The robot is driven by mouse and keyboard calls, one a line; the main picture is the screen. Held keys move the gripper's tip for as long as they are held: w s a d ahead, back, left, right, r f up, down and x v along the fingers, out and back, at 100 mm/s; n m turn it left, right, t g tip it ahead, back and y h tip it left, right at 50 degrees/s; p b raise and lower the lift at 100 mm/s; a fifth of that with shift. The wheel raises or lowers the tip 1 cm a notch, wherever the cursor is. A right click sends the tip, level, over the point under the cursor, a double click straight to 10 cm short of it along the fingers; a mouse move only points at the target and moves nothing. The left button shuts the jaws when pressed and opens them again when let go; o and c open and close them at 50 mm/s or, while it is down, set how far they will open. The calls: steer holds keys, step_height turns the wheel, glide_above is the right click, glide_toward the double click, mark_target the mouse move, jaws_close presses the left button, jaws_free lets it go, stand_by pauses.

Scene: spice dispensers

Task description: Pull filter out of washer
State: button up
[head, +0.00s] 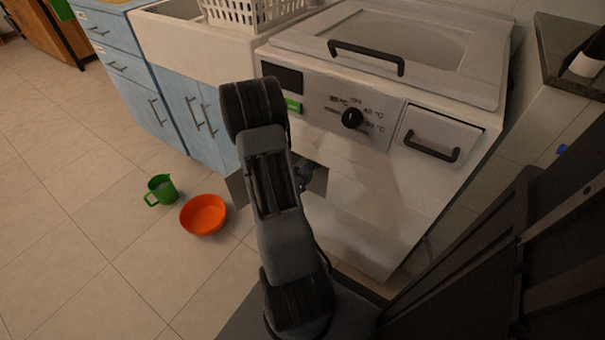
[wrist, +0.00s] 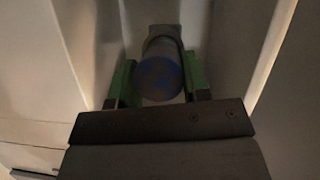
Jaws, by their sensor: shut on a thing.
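The white washer (head: 360,190) stands in front of me in the head view, with a black dial and a black-handled drawer on its front panel. Low on its front is an opening, mostly hidden behind my arm, with a grey flap (head: 318,181) beside it. In the wrist view the round bluish-grey filter (wrist: 160,78) sits between the two green fingers of my gripper (wrist: 158,85). My gripper is shut on the filter, inside the recess between pale walls. How far the filter sits in its socket cannot be told.
An orange bowl (head: 203,214) and a green measuring cup (head: 161,189) stand on the tiled floor (head: 80,230), left of my arm. Blue cabinets (head: 165,103) and a white sink are at the left. A dark panel is close at the right.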

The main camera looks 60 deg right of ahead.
steer(key=shift+a, duration=0.9)
steer(key=shift+a, duration=0.3)
steer(key=shift+a, duration=1)
steer(key=shift+a+p, duration=0.55)
steer(key=shift+a, duration=1.45)
